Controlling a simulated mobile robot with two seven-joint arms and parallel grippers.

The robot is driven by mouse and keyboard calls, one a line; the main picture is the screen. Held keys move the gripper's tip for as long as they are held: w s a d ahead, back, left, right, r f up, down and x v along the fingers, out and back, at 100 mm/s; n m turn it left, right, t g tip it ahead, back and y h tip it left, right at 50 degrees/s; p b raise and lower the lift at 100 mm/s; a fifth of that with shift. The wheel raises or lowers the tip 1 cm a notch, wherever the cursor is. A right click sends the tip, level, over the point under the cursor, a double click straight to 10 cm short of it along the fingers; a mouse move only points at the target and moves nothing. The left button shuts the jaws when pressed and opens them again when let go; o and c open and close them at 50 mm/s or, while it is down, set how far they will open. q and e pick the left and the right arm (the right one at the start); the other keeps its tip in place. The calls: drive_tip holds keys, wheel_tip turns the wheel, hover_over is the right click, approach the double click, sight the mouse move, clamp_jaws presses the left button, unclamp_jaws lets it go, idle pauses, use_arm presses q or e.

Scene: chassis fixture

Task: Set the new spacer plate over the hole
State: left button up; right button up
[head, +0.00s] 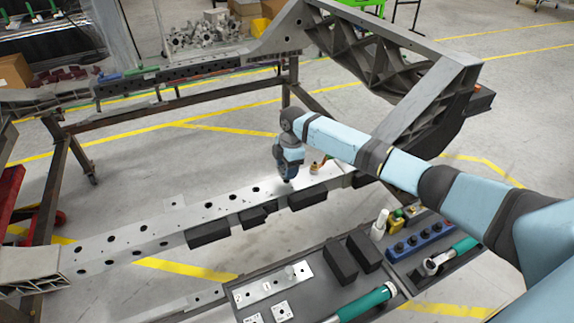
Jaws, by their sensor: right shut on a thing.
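My right gripper (287,178) points down over the grey chassis beam (150,229), near its far right part. It is shut on what looks like the spacer plate, of which only a small pale sliver shows under the fingers. I cannot tell whether the plate touches the beam. The beam's top has a row of dark round holes; the spot under the gripper is hidden by the fingers. My left gripper is not in view.
A small orange and red item (316,168) stands on the beam just right of the gripper. A dark tray (325,250) in front holds a numbered metal strip (262,288), small square plates (282,311), black blocks (340,262) and a green-handled tool (365,303). A large frame arm (440,85) rises behind.

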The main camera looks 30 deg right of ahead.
drive_tip(key=shift+f, duration=1.4)
drive_tip(key=shift+r, duration=0.1)
drive_tip(key=shift+p, duration=0.5)
drive_tip(key=shift+f, duration=0.45)
idle(0.5)
drive_tip(key=o, duration=1.4)
drive_tip(key=shift+c, duration=0.2)
